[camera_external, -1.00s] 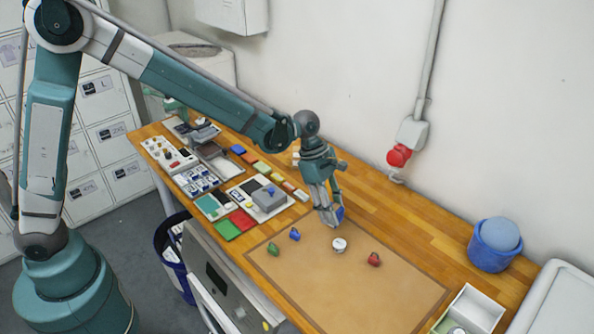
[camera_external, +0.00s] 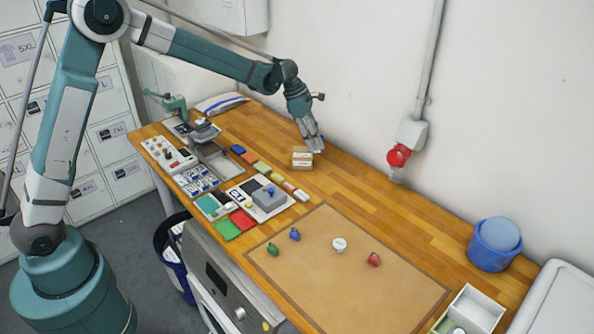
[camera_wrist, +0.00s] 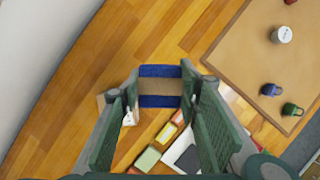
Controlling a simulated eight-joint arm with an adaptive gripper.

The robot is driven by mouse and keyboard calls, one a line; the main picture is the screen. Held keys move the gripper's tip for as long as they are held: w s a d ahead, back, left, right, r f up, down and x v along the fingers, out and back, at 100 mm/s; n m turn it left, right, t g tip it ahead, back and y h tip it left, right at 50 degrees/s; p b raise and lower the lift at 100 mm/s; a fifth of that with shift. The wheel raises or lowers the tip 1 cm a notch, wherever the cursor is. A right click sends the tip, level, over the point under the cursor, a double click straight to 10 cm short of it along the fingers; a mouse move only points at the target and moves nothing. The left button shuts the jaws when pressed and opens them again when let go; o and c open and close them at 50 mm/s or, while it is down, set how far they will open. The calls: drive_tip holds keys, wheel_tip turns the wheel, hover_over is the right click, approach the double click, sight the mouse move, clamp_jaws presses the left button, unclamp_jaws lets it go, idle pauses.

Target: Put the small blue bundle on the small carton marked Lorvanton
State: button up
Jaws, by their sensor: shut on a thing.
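My gripper (camera_external: 315,148) is shut on a blue bundle with a tan band. In the wrist view the bundle (camera_wrist: 160,72) sits between the two green fingers (camera_wrist: 160,92). In the external view the fingers hide most of it. A small pale carton (camera_external: 301,159) with a tan band stands on the wooden table just left of and below my fingertips. In the wrist view a pale part of the carton (camera_wrist: 129,118) shows beside the left finger, which hides much of it. Its marking is too small to read. I cannot tell the exact height of the bundle above the table.
A brown mat (camera_external: 340,285) holds small blue, green, red and white items. Coloured swatches (camera_external: 262,167) and trays (camera_external: 200,180) lie to the left. A blue tub (camera_external: 493,245) stands at the right. The wall is close behind my gripper; bare wood lies to its right.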

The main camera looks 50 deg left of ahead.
drive_tip(key=r+n, duration=0.1)
drive_tip(key=n, duration=0.1)
hover_over(302, 152)
drive_tip(key=shift+w, duration=0.2)
drive_tip(key=shift+f+p, duration=0.45)
drive_tip(key=shift+f, duration=2.65)
drive_tip(key=shift+f, duration=1.85)
drive_tip(key=shift+f, duration=0.15)
